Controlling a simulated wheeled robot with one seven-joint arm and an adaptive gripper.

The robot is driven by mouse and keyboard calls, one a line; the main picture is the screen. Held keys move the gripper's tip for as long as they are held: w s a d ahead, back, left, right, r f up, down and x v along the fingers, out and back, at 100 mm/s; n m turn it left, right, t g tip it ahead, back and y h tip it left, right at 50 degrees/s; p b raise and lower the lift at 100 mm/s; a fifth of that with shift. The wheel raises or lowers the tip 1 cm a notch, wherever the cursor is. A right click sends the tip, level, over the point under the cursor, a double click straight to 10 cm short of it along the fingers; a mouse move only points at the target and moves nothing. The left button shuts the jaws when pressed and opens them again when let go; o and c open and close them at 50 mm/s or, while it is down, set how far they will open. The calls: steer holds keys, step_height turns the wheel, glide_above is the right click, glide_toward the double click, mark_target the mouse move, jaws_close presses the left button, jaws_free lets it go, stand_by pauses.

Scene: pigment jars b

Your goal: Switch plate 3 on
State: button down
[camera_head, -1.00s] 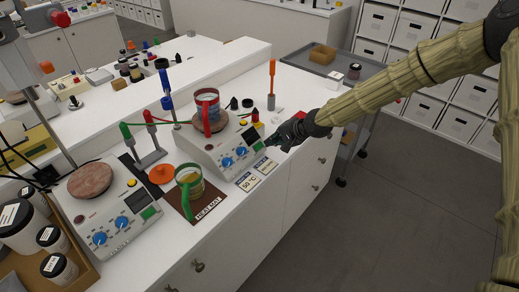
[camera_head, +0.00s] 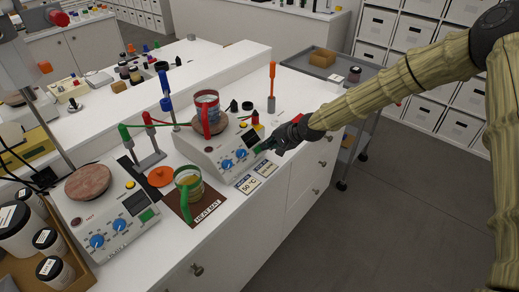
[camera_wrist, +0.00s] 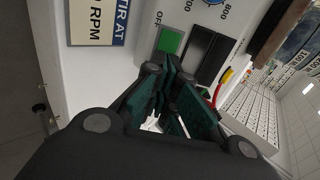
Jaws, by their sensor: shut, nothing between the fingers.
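A white hot plate (camera_head: 222,156) with two blue knobs stands on the bench. A red-handled glass beaker (camera_head: 207,108) is on its round top. I cannot read its plate number. Its green rocker switch (camera_wrist: 171,40) is at the front right corner, beside a dark display (camera_wrist: 203,52) in the wrist view; "OFF" is printed by the switch. My gripper (camera_head: 264,149) is at this corner, fingers shut and empty. In the wrist view the fingertips (camera_wrist: 163,82) are close to the switch; I cannot tell if they touch it.
A second hot plate (camera_head: 110,215) stands at the front left. A green-handled beaker (camera_head: 188,187) sits on the brown heat mat (camera_head: 207,210) between them. Label cards (camera_head: 248,183) lie before the right plate. An orange-handled tool (camera_head: 271,85) stands behind my gripper.

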steer(key=shift+w+a+f, duration=0.2)
steer(key=shift+a+f, duration=0.1)
steer(key=p+v, duration=0.1)
steer(key=v, duration=1.5)
stand_by(0.4)
steer(key=shift+f, duration=0.1)
